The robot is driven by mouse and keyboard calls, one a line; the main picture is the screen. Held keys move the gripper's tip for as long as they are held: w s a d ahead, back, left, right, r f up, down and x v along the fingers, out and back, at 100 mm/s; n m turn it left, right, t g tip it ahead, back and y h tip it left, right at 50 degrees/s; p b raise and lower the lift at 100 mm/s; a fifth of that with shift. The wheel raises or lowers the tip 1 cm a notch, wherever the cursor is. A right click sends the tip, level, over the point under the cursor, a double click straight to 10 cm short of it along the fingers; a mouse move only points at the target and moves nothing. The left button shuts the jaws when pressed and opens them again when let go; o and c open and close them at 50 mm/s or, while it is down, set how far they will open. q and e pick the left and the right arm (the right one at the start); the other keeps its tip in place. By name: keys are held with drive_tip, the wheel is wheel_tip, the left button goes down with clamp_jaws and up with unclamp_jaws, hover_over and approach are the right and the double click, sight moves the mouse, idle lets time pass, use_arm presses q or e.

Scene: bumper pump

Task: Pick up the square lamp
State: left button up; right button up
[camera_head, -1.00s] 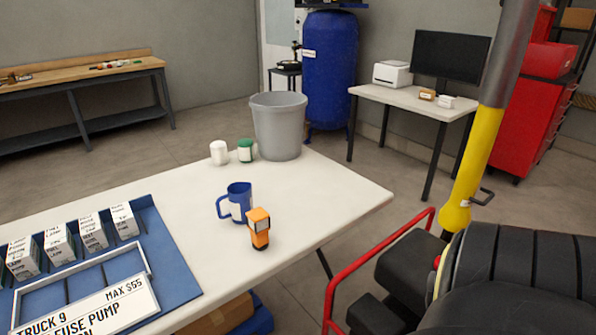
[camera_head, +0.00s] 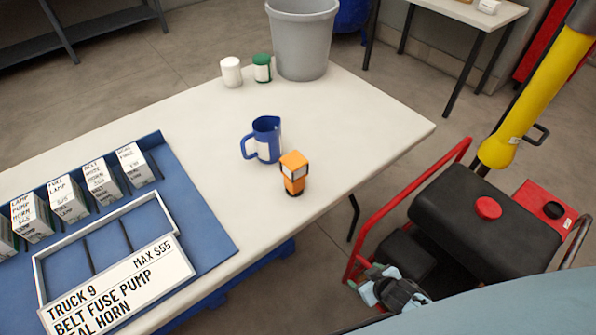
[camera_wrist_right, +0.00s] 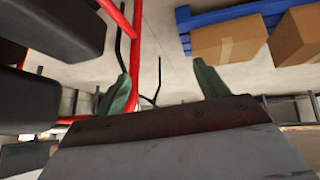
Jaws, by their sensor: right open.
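The square lamp, an orange block-shaped lamp with a pale square face and dark base (camera_head: 294,174), stands upright on the white table (camera_head: 355,130) near its right edge. A blue mug (camera_head: 265,140) stands just behind it to the left. My right gripper (camera_head: 392,288) is low at the right of the table in the head view, well apart from the lamp. In the right wrist view its two greenish fingers (camera_wrist_right: 160,85) are spread wide with nothing between them. The lamp is not in the wrist view. My left gripper is not in view.
A blue mat (camera_head: 205,235) holds boxed cards and a tray with a sign. A white jar (camera_head: 231,72), a green jar (camera_head: 262,68) and a grey bin (camera_head: 300,45) stand at the back. A red-framed black machine (camera_head: 475,225) with a yellow post is on the right.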

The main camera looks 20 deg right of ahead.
drive_tip(key=w+a+r+t+y+p, duration=0.1)
drive_tip(key=w+a+r+t, duration=0.1)
drive_tip(key=w+r, duration=0.4)
drive_tip(key=w+a+r+t, duration=0.1)
drive_tip(key=w+r, duration=0.2)
drive_tip(key=r, duration=0.5)
drive_tip(key=n+t+y+p, duration=0.1)
drive_tip(key=t+y+p, duration=0.1)
drive_tip(key=t+y, duration=0.15)
approach(290, 155)
drive_tip(key=x, duration=0.2)
drive_tip(key=f+b+x, duration=0.1)
drive_tip(key=x, duration=0.1)
drive_tip(key=shift+b+x, duration=0.7)
drive_tip(key=shift+x, duration=2.3)
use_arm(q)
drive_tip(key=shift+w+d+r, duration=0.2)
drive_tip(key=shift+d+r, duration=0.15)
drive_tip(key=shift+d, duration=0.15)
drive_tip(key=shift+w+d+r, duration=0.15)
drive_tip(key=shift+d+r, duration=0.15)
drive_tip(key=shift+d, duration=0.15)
use_arm(e)
drive_tip(key=shift+a, duration=0.1)
drive_tip(key=shift+c, duration=0.2)
clamp_jaws()
